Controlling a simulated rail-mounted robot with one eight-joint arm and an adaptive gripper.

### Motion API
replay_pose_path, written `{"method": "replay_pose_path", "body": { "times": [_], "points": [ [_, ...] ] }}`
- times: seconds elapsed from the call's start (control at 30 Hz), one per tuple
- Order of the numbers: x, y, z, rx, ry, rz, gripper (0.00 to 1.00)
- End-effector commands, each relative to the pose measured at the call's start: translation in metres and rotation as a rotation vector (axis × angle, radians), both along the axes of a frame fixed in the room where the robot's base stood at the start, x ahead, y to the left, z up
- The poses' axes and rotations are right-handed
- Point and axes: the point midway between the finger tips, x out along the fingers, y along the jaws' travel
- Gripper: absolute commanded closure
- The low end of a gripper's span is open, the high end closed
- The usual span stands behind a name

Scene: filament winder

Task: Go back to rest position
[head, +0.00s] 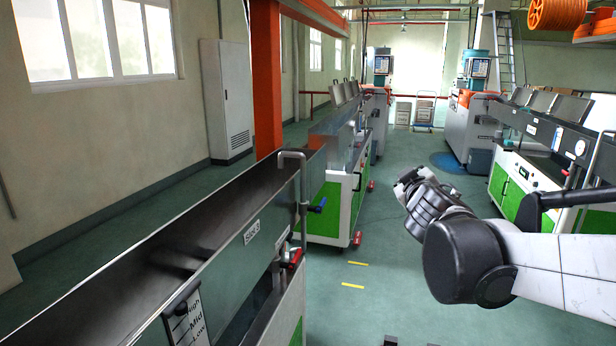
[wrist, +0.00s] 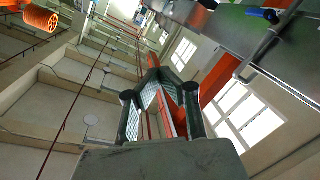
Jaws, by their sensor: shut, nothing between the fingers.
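My gripper (head: 403,182) is in the middle right of the head view, at the end of my arm, which reaches in from the right edge. It is held in the air over the aisle between the machines, apart from them. In the wrist view my gripper (wrist: 160,78) shows its two fingers meeting at the tips. It is shut and empty.
A long open water trough (head: 200,225) with a bent pipe (head: 303,200) and a blue-handled valve runs along the left. A green and white machine line (head: 520,190) stands at right. An orange column (head: 267,80) rises behind the trough. The green aisle floor (head: 385,240) is mostly clear.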

Motion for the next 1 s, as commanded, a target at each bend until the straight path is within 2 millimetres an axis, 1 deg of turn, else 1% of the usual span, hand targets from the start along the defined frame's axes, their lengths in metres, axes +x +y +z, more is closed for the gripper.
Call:
{"method": "replay_pose_path", "body": {
  "times": [0.03,0.13,0.2,0.27,0.33,0.47,0.5,0.57,0.6,0.7,0.8,0.83,0.9,1.0],
  "points": [
    [-0.018,-0.009,-0.001,0.040,0.027,-0.038,1.00],
    [-0.052,-0.024,-0.012,0.123,0.096,-0.109,1.00],
    [-0.077,-0.031,-0.023,0.183,0.152,-0.153,1.00],
    [-0.099,-0.035,-0.034,0.234,0.204,-0.184,1.00],
    [-0.125,-0.037,-0.049,0.293,0.269,-0.215,1.00],
    [-0.176,-0.032,-0.079,0.404,0.403,-0.252,1.00],
    [-0.192,-0.029,-0.089,0.436,0.446,-0.259,1.00],
    [-0.215,-0.022,-0.103,0.486,0.511,-0.262,1.00],
    [-0.229,-0.016,-0.112,0.516,0.553,-0.262,1.00],
    [-0.261,-0.002,-0.131,0.582,0.646,-0.252,1.00],
    [-0.284,0.011,-0.144,0.630,0.715,-0.237,1.00],
    [-0.289,0.013,-0.146,0.639,0.730,-0.232,1.00],
    [-0.298,0.019,-0.151,0.657,0.755,-0.224,1.00],
    [-0.302,0.022,-0.153,0.667,0.771,-0.219,1.00]
  ]
}}
